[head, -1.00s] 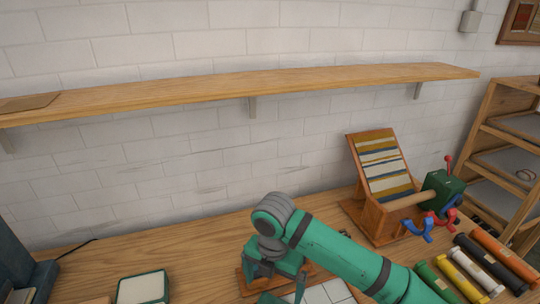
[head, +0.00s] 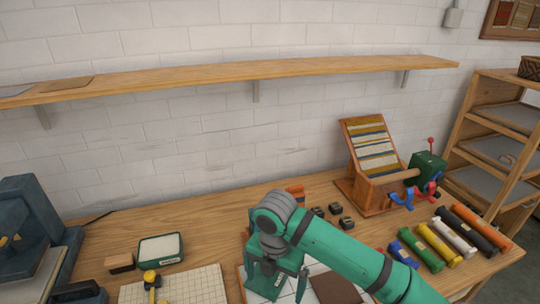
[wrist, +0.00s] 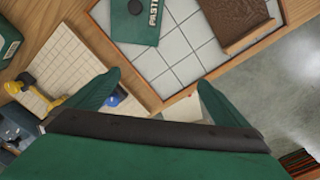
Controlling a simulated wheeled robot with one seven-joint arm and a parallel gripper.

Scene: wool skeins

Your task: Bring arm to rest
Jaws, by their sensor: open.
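My green arm (head: 340,252) reaches over the wooden bench from the lower right of the head view, bent at a grey joint. In the wrist view my gripper (wrist: 159,80) is open, its two green fingers wide apart with nothing held between them. Beyond the fingers lies a wood-edged tray of white tiles (wrist: 178,67). It bears a green item lettered "PASTE" (wrist: 135,20) and a brown slab (wrist: 237,22). I cannot tell how high the fingers are above the bench.
A cream gridded board (head: 190,286) with a yellow tool and a green-rimmed pad (head: 160,248) lie left. A dark machine (head: 35,235) stands far left. A striped-wool stand (head: 372,160), several coloured rolls (head: 455,232) and dark blocks (head: 335,208) are right. A shelf (head: 250,70) runs above.

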